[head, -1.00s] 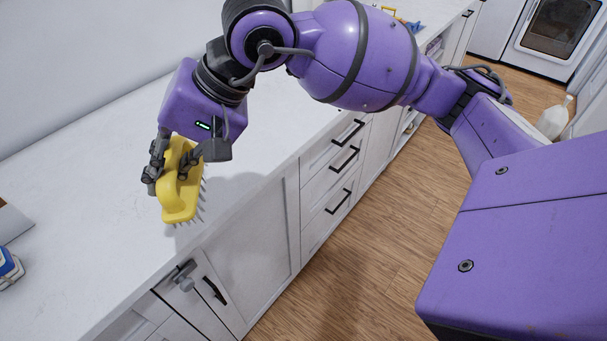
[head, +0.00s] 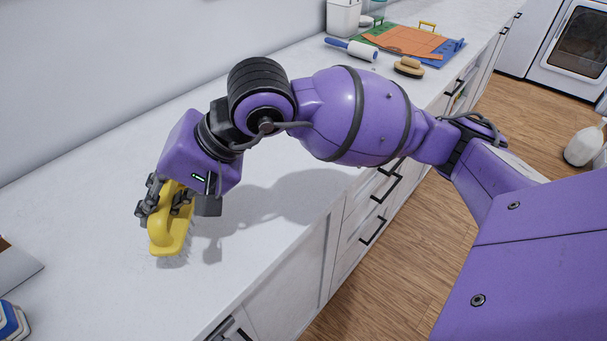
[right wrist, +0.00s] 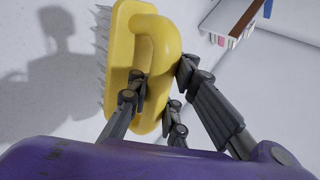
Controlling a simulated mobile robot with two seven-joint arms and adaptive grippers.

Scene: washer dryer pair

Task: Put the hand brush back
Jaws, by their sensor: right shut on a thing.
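The yellow hand brush (head: 166,239) is in my right gripper (head: 165,199), which is shut on its handle. The brush is over the white counter with its pale bristles facing down and to the right. Whether the bristles touch the counter is hard to tell. In the right wrist view the brush (right wrist: 122,45) is held between the dark fingers of my right gripper (right wrist: 155,95), bristles on the left side. My left gripper is in neither view.
The white counter (head: 90,210) is bare around the brush. A blue and white object (head: 12,322) and a box-like item (head: 15,272) are at the left edge. A lint roller (head: 352,48), wooden brush (head: 409,67) and coloured mats (head: 405,40) lie farther back. A white jug (head: 583,146) stands on the floor.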

